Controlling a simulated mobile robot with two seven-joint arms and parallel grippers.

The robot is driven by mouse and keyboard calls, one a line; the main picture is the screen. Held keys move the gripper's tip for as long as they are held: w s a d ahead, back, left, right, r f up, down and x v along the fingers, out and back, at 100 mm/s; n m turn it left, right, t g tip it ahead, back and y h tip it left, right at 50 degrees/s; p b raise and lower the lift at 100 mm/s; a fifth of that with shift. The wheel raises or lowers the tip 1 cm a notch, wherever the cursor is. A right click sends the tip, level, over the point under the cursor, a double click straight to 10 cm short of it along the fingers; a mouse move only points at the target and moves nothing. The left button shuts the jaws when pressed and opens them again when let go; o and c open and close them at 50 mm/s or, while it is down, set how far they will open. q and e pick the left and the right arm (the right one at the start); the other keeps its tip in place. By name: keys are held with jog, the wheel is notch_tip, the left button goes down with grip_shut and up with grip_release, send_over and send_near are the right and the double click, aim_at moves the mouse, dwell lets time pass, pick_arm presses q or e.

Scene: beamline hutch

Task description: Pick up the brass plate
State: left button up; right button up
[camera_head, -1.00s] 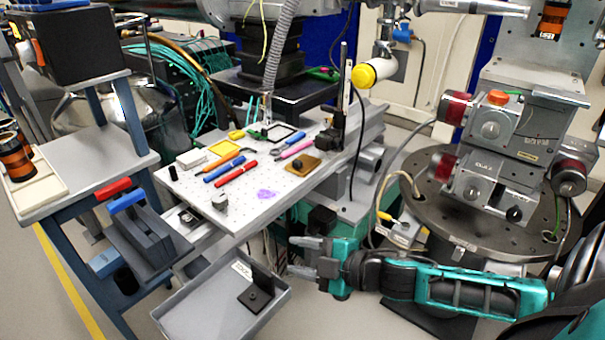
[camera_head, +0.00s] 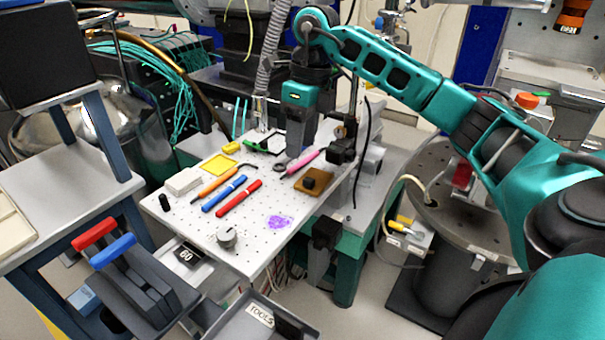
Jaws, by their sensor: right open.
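The brass plate (camera_head: 322,190) is a small brown-gold square with a dark knob on top. It lies flat near the right edge of the white perforated board (camera_head: 205,222). My right gripper (camera_head: 292,156) points down over the back part of the board, behind and to the left of the plate. It is open and apart from the plate. Its fingers are small in view and partly merge with the items behind. My left gripper is not in view.
A pink tool (camera_head: 300,163) lies close to the plate's left. Red (camera_head: 238,198) and blue (camera_head: 222,194) pens, an orange screwdriver (camera_head: 213,186) and a purple patch (camera_head: 280,222) lie nearby. A black post mount (camera_head: 342,150) stands right behind the plate. The board's front is mostly clear.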

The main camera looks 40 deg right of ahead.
notch_tip(320, 180, up, 2)
jog(key=d+h, duration=0.1)
jog(key=d, duration=0.2)
jog(key=b, duration=0.2)
send_over(312, 180)
jog(key=shift+m+h, duration=0.3)
notch_tip(312, 180, down, 4)
jog(key=shift+d+f, duration=0.1)
notch_tip(312, 180, down, 2)
jog(key=shift+f, duration=0.1)
jog(key=shift+f+b, duration=0.3)
jog(key=shift+f, duration=0.2)
notch_tip(312, 180, down, 5)
jog(key=shift+r+b, duration=0.1)
jog(key=shift+b, duration=0.35)
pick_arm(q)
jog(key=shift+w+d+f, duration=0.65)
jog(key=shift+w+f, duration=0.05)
pick_arm(e)
jog(key=shift+c, duration=0.2)
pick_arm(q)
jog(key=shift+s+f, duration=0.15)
pick_arm(e)
grip_shut()
